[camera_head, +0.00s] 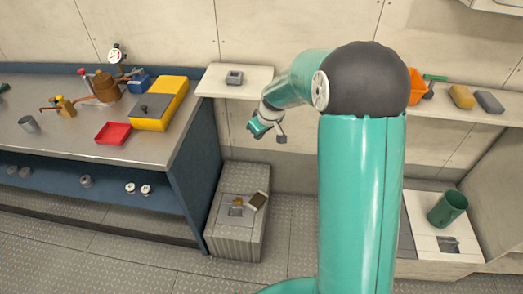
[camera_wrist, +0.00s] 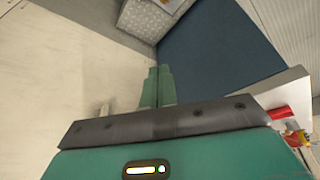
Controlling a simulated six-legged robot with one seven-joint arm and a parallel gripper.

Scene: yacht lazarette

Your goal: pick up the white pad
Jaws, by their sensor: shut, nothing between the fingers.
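No clearly white pad stands out in either view. A pale grey, flat block (camera_head: 489,102) lies on the right wall shelf beside a yellow block (camera_head: 462,96); I cannot tell whether the grey one is the white pad. My gripper (camera_head: 262,127) hangs in the air just below and right of the small middle shelf, far left of these blocks. In the wrist view its two green fingers (camera_wrist: 157,88) are together, with nothing between them.
A counter (camera_head: 60,125) with a red tray (camera_head: 114,133) and a yellow box (camera_head: 160,110) stands left. The middle shelf (camera_head: 215,84) holds a small grey item. A ribbed crate (camera_head: 236,240) stands below. A green cup (camera_head: 447,208) sits lower right. My arm hides part of the right side.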

